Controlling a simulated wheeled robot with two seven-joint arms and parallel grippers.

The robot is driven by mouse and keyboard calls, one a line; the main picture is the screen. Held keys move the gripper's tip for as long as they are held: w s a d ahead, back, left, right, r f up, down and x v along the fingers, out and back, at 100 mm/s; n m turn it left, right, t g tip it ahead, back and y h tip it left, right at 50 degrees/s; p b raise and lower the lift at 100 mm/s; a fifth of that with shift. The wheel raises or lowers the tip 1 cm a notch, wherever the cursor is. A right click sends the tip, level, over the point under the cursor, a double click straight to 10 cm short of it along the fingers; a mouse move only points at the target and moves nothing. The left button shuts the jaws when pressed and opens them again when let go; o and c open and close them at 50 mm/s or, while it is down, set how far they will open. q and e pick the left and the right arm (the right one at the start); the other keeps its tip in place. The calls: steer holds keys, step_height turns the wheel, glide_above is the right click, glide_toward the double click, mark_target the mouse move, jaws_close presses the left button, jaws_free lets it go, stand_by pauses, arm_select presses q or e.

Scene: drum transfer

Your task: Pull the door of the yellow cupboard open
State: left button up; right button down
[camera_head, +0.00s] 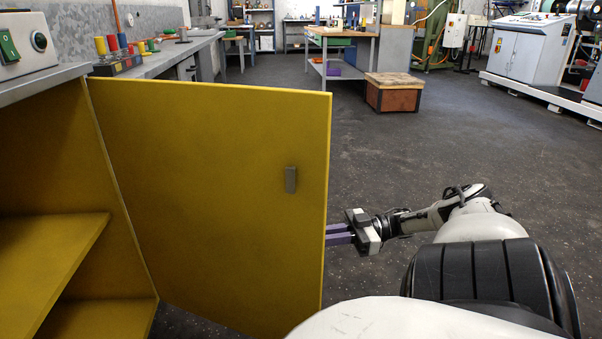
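The yellow cupboard (48,250) stands at the left, its inside and a shelf (45,258) showing. Its door (220,200) stands wide open, swung out to the right from its hinged edge, with its inner face toward me. A small grey block (290,180) sits on that face near the free edge. My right gripper (338,234) is at the door's free edge, below the block's height. Its purple fingers run behind the door, so their tips and any handle on the outer face are hidden. I cannot tell whether they touch the door. My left gripper is out of view.
A grey top with a control box (28,45) covers the cupboard. A workbench (165,58) runs along the wall behind the door. A brown box (393,92) stands farther back. The dark floor (450,140) to the right of the door is clear apart from my arm.

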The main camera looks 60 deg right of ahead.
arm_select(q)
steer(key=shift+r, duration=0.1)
arm_select(e)
steer(key=shift+w+d, duration=0.15)
steer(key=shift+d, duration=0.05)
steer(key=c, duration=1.8)
jaws_free()
steer(key=shift+f, duration=0.1)
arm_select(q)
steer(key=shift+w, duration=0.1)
arm_select(e)
steer(key=shift+o, duration=0.2)
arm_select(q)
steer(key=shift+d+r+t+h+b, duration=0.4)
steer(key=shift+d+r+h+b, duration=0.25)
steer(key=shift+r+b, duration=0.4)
arm_select(e)
steer(key=v, duration=0.7)
steer(key=shift+s, duration=0.2)
steer(key=shift+d, duration=0.1)
